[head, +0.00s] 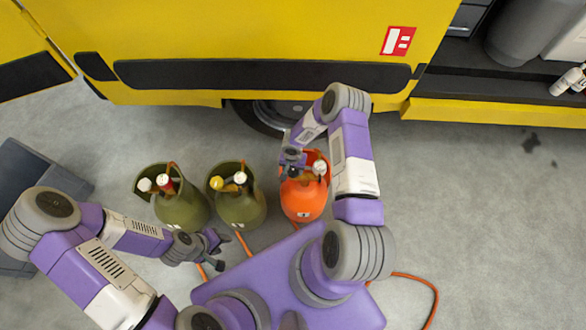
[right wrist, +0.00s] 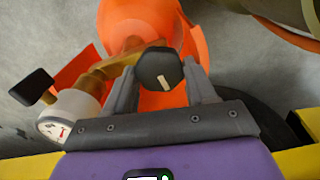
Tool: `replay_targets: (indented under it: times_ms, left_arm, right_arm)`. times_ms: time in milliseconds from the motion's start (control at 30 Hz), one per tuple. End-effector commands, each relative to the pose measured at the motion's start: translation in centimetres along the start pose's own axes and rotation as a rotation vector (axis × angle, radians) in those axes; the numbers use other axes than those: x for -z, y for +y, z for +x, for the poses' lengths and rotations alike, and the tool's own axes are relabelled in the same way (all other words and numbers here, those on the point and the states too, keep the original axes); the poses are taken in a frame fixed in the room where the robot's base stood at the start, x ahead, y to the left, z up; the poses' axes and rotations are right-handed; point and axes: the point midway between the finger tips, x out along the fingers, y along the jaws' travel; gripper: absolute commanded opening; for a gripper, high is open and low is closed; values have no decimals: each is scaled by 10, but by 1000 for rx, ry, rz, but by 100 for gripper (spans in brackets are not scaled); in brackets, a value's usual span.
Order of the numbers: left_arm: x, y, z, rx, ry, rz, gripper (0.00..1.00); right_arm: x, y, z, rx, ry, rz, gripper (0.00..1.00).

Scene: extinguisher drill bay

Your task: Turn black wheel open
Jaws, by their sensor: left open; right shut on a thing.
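The orange cylinder (head: 303,202) stands upright on the floor, third in a row beside the yellow vehicle. My right gripper (head: 291,168) reaches down to its top. In the right wrist view the black wheel (right wrist: 160,69), with a white mark on its face, sits between the two fingers of my right gripper (right wrist: 162,82), which is shut on it. The wheel is on a brass valve (right wrist: 108,70) above the orange body. A white dial gauge (right wrist: 68,115) and a black lever or knob (right wrist: 33,87) are to its left. My left gripper (head: 216,250) is open and empty, low in front of the green cylinders.
Two olive-green cylinders (head: 182,208) (head: 240,206) with their own valves stand left of the orange one. The yellow vehicle (head: 250,35) bounds the far side. Orange hoses (head: 425,284) lie on the floor. A grey bin (head: 30,185) is at the left. Floor at right is clear.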

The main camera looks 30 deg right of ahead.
Motion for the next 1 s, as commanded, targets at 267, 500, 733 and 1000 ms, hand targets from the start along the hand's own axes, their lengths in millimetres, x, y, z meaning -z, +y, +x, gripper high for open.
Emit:
replay_targets:
  times_ms: [267, 500, 733, 1000]
  left_arm:
    - [1, -6, 15, 0, 0, 0, 43]
    - [1, -9, 24, 0, 0, 0, 43]
    - [1, -12, 32, 0, 0, 0, 43]
    - [2, -14, 37, 0, 0, 0, 43]
  right_arm:
    - [0, -1, 2, 0, 2, -226, 25]
    - [0, 0, 1, 0, 1, -452, 25]
    - [0, 0, 1, 0, -1, -671, 25]
    - [0, 0, 1, -1, -1, -926, 25]
